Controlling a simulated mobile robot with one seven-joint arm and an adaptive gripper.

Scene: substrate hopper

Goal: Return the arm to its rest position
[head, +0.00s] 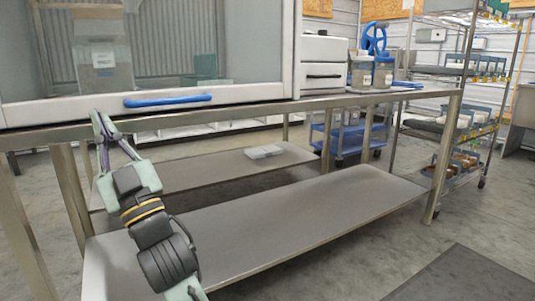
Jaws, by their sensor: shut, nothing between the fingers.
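My gripper (99,118) is at the upper end of my arm (150,225) on the left of the head view. Its fingertips are close together with nothing between them. It points up and appears in front of the table's front edge, below the glass-fronted cabinet. I cannot tell whether it touches the edge. My arm rises from the bottom of the picture, black and pale green with a yellow band, and hides part of the lower shelf.
A steel table (240,117) carries the cabinet with its blue handle (168,101). Its lower shelf (290,225) looks bare; a small pale object (263,152) lies on another shelf behind. Jars (382,73) stand at the right. A blue cart (348,138) and a rack (465,110) are beyond. Floor is open right.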

